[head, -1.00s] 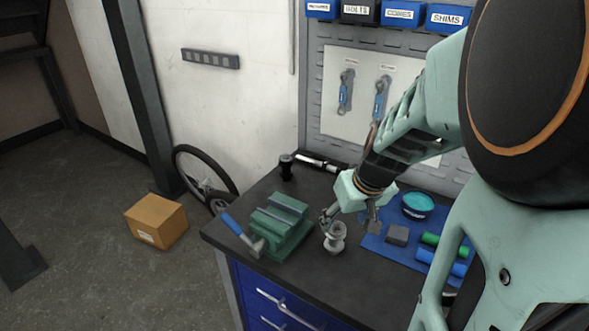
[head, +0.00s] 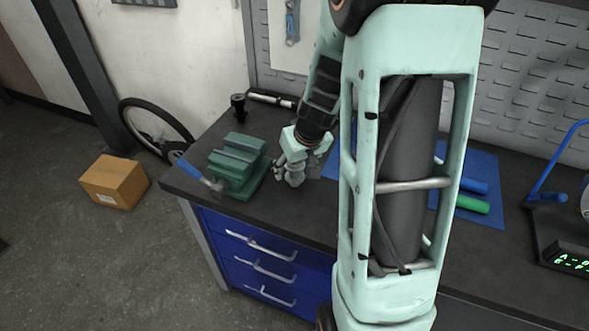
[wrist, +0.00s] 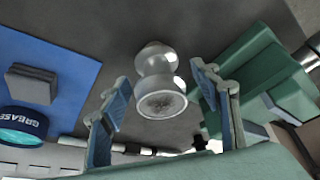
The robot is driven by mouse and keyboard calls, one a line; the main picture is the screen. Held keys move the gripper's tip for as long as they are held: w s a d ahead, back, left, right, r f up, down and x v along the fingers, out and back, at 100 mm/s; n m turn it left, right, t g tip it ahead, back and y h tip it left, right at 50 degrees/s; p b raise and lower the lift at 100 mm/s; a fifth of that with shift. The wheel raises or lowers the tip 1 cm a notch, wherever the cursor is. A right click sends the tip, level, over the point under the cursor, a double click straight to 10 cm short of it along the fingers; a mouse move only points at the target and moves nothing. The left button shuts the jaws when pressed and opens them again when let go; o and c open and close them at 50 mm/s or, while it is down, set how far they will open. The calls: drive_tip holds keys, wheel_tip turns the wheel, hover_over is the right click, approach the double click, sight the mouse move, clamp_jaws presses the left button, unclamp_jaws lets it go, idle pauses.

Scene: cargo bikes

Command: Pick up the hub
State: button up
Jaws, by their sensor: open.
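The hub (head: 295,178) is a pale metal, spool-shaped part standing on the dark bench top, just right of the green vise (head: 238,165). In the wrist view the hub (wrist: 160,85) shows between my two fingers, with its round end face toward the camera. My gripper (head: 294,169) is open, with its fingers around the upper part of the hub. In the wrist view the fingers of my gripper (wrist: 158,90) stand apart on either side, with a visible gap to the hub. Whether either finger touches it is hard to tell.
The vise, with a blue-handled tool (head: 197,175) beside it, stands close on the left. In the wrist view a blue mat (wrist: 70,65) carries a grey block (wrist: 32,84) and a grease tin (wrist: 22,127). My arm hides part of the bench.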

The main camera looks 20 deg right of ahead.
drive_tip(key=shift+c, duration=0.6)
drive_tip(key=c, duration=1.2)
drive_tip(key=shift+c, duration=0.7)
drive_tip(key=shift+r, duration=0.1)
drive_tip(key=shift+c, duration=0.2)
